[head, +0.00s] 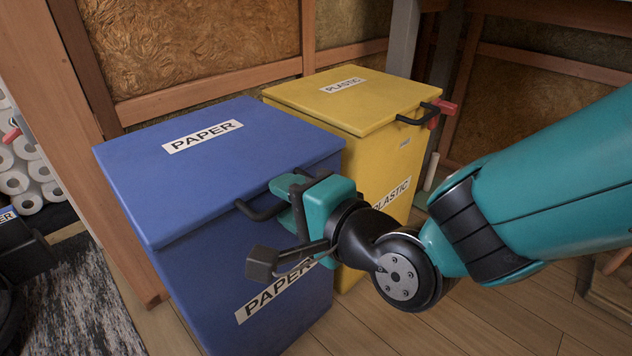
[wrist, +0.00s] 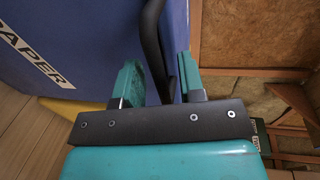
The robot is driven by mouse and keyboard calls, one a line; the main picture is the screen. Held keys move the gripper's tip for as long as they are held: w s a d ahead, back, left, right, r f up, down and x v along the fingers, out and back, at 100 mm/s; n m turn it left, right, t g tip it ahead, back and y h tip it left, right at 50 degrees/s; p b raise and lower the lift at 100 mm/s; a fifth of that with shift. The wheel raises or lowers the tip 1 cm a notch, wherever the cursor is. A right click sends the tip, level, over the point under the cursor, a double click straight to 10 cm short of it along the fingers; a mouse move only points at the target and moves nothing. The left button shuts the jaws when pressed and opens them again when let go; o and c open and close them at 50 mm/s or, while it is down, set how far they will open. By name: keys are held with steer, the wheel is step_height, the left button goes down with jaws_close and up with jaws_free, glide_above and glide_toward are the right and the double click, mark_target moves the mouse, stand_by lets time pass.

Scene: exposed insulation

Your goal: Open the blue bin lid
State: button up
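The blue bin (head: 215,285) has a flat blue lid (head: 225,180) marked PAPER, and the lid is down on the bin. A black bar handle (head: 250,211) stands out from the lid's front edge. My teal gripper (head: 287,203) is at the right part of this handle. In the wrist view, the handle (wrist: 153,42) runs between the two fingers of my gripper (wrist: 158,78), with gaps visible beside it. The fingers are apart and do not look closed on it. The head view partly hides the handle behind the gripper.
A yellow bin (head: 385,150) marked PLASTIC stands close on the right, its lid (head: 350,98) down, with a red part at its handle. A wooden-framed insulation wall (head: 200,45) rises behind. White rolls (head: 20,170) are at the far left. Wooden floor (head: 480,320) lies in front.

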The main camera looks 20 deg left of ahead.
jaws_close()
steer(key=shift+r, duration=0.15)
